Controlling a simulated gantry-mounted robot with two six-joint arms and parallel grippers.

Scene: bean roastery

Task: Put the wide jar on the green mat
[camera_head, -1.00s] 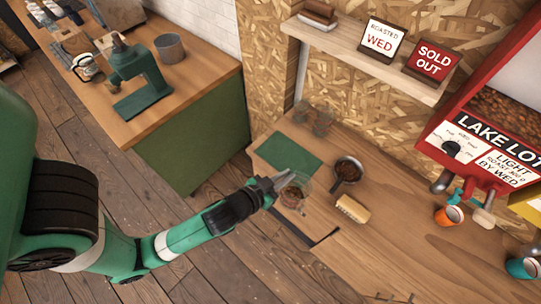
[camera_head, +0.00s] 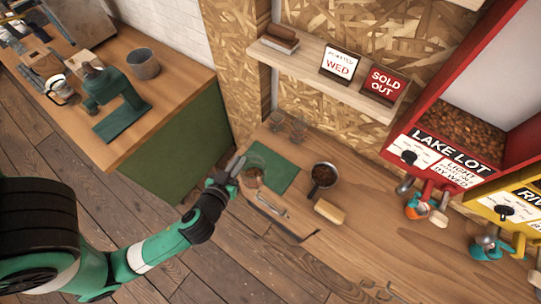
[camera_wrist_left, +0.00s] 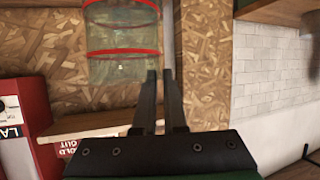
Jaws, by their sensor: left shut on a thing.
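The wide jar (camera_head: 256,161) is clear and shows against the left part of the green mat (camera_head: 282,180) in the head view. I cannot tell whether it touches the mat. My left gripper (camera_head: 237,167) is shut on the jar's left side. In the wrist view, the left gripper's dark fingers (camera_wrist_left: 159,78) are close together, and a clear jar with red bands (camera_wrist_left: 122,70) shows beside them, its edge partly behind a finger. The gripper hides part of the jar in the head view. My right gripper is not in view.
Two clear glasses (camera_head: 298,127) stand behind the mat. A dark pan of beans (camera_head: 323,177) and a pale wooden block (camera_head: 329,211) lie to its right. A shelf with signs (camera_head: 318,78) juts out above the table. Bean dispensers (camera_head: 440,150) stand at right.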

